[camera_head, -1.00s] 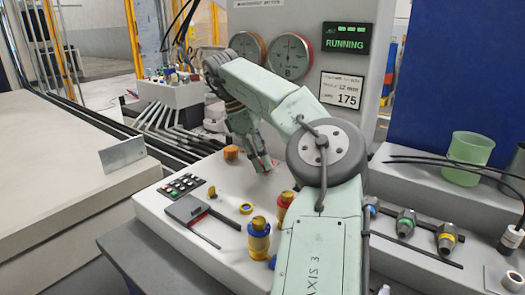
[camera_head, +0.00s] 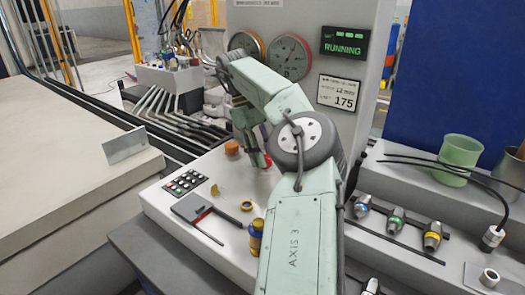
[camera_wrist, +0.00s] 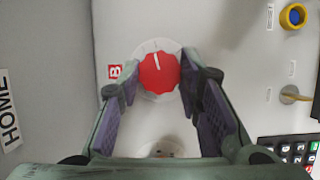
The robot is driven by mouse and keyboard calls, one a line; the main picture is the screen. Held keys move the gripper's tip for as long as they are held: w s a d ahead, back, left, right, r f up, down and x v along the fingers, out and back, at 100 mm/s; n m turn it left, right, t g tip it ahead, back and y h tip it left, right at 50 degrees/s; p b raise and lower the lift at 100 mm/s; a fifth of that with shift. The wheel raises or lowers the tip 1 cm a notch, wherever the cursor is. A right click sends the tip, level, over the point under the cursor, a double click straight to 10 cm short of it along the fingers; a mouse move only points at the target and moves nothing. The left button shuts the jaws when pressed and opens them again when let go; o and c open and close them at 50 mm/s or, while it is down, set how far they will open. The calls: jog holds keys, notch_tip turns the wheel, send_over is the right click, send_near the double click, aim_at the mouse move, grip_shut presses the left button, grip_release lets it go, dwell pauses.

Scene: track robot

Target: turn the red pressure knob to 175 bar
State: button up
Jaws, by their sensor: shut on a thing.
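The red pressure knob (camera_wrist: 159,73) is in the upper middle of the wrist view, on a pale round plate beside a red "B" label (camera_wrist: 115,71). Its white mark points up, tilted slightly left. My gripper (camera_wrist: 161,80) has a finger on each side of the knob and is shut on it. In the head view, my gripper (camera_head: 258,160) is down at the console top and hides most of the knob. The red-rimmed gauge B (camera_head: 290,58) stands on the panel behind; its needle is too small to read. A card (camera_head: 340,94) shows 175.
An orange knob (camera_head: 232,147) is close to the left of my gripper. A green display (camera_head: 345,39) reads RUNNING.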

jog(key=o, duration=1.1)
jog(key=shift+o, duration=0.2)
jog(key=shift+f, duration=0.1)
